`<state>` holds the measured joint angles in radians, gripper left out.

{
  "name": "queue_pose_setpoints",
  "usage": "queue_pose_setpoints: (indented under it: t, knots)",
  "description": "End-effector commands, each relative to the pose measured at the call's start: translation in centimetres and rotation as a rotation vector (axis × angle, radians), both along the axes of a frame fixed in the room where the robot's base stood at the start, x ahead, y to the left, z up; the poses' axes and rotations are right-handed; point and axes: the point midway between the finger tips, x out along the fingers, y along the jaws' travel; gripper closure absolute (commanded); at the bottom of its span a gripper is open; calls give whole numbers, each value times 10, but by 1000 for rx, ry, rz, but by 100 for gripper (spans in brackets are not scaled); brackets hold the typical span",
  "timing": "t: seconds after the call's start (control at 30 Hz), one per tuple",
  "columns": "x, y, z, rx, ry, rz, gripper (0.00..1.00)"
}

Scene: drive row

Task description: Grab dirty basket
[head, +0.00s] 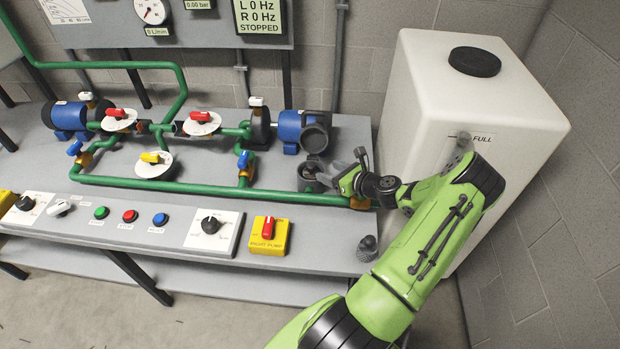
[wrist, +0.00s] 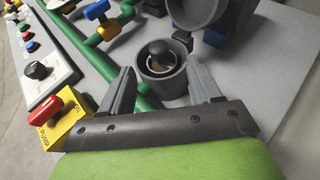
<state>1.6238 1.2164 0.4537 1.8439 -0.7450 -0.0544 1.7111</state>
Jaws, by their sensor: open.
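What looks like the dirty basket (wrist: 158,54) sits down inside an open grey round housing (wrist: 160,84). A dark round knob and a brownish inside show within the housing rim. In the head view the housing (head: 308,172) stands at the right end of the bench, partly hidden by my gripper. My gripper (wrist: 161,66) is open and empty. Its two fingers are spread to either side of the housing in the wrist view, with the knob between them in the picture. I cannot tell whether they touch it. My gripper also shows in the head view (head: 330,176).
A small dark knobbed piece (head: 367,249) stands at the bench's front right edge. A blue pump (head: 298,128) with dark grey round parts is behind the housing. A white tank (head: 440,110) is close on the right. Green pipes (head: 200,188) and a yellow switch box (head: 268,236) lie left.

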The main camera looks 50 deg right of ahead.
Motion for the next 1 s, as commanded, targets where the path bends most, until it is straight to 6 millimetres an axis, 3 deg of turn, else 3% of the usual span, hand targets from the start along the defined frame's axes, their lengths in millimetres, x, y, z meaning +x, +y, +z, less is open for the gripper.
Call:
queue_pose_setpoints:
  t: [0.43,0.7,1.0]
  knots:
    - [67,0,-30,-2,1,3,37]
    - [73,-1,-31,-2,2,1,37]
    - [73,-1,-31,-1,2,2,82]
